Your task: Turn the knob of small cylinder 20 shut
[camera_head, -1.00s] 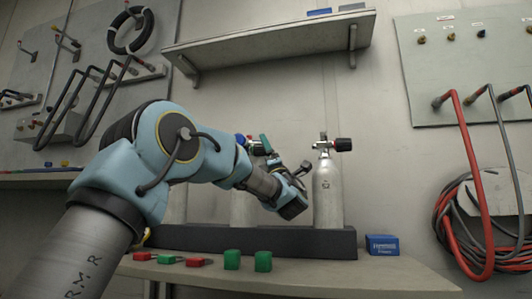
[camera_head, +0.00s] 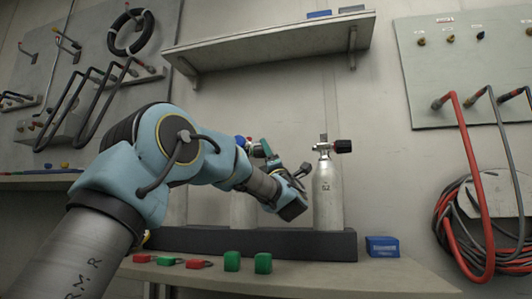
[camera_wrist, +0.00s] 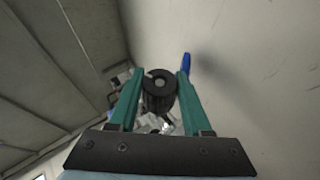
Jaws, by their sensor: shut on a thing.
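A black ribbed knob (camera_wrist: 158,88) sits between the two teal fingers of my gripper (camera_wrist: 160,73) in the wrist view. The fingers are shut on its sides. In the head view my gripper (camera_head: 266,147) is at the top of the middle white cylinder (camera_head: 243,207), which my arm partly hides. Its number cannot be read. The right white cylinder (camera_head: 327,197) stands upright with its own black knob (camera_head: 343,146) pointing right, apart from my gripper. Its mark is too small to read surely.
The cylinders stand behind a dark rack bar (camera_head: 250,243) on the bench. Red and green blocks and a blue box (camera_head: 382,246) lie in front and to the right. A shelf (camera_head: 270,40) hangs above. Hoses (camera_head: 470,190) hang at right.

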